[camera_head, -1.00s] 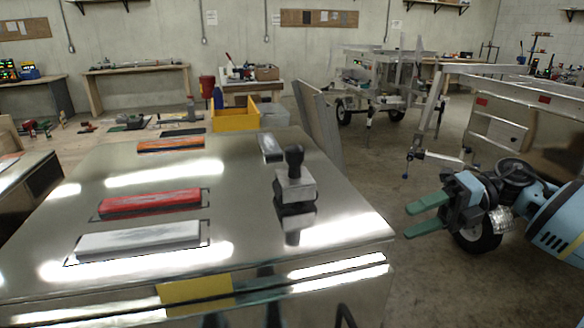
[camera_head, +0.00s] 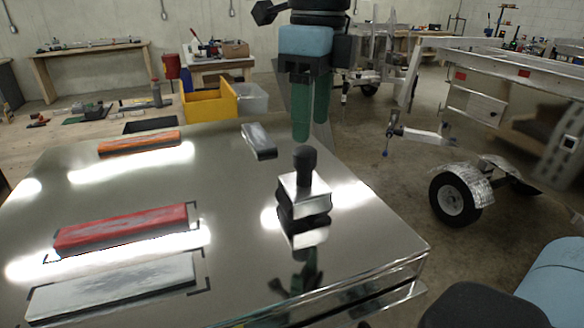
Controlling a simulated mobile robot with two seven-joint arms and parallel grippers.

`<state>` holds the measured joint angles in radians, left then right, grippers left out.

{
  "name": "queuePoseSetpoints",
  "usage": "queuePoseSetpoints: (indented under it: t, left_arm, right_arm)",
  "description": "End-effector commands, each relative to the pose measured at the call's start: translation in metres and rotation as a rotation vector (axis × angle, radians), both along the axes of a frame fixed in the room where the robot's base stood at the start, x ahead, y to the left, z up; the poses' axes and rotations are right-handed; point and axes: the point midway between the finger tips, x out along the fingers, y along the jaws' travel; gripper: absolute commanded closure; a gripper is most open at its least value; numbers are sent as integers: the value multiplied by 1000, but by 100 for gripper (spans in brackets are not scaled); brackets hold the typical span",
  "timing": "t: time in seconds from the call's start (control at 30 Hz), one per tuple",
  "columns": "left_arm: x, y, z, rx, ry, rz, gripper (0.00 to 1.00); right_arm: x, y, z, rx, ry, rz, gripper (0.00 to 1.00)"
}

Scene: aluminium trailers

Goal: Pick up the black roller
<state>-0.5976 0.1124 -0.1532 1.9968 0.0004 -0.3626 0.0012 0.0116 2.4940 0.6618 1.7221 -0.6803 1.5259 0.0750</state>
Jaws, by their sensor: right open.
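A tool with a black knob (camera_head: 305,160), a silver block and a black base stands upright on the shiny metal table (camera_head: 230,200), near its right side. It is the only thing here that fits the black roller, though no roller shape is clear. My right gripper (camera_head: 312,128) points down just above the knob in the picture, its green fingers apart and empty. I cannot tell whether a fingertip touches the knob. My left gripper is not in view.
On the table are a red bar (camera_head: 122,229), a pale bar (camera_head: 112,287), an orange bar (camera_head: 139,143) and a small grey bar (camera_head: 258,141). A yellow bin (camera_head: 208,103) stands behind. A trailer wheel (camera_head: 455,199) is at right.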

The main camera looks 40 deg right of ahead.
Motion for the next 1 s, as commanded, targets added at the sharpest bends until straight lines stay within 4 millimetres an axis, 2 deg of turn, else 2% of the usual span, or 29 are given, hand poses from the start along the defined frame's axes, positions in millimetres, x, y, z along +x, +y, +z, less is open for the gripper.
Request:
queuePoseSetpoints:
  t: [0.1,0.33,0.53,0.77,1.0]
  left_arm:
    - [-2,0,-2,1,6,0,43]
    - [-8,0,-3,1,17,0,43]
    - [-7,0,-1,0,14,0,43]
    - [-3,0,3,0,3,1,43]
    - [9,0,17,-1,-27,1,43]
  right_arm:
    - [0,6,2,-34,-1,11,44]
    - [0,7,-1,-39,0,13,44]
    - [-1,7,-20,-37,2,13,44]
    - [-2,8,-28,-37,-1,13,44]
    - [-6,14,-58,-36,0,13,44]
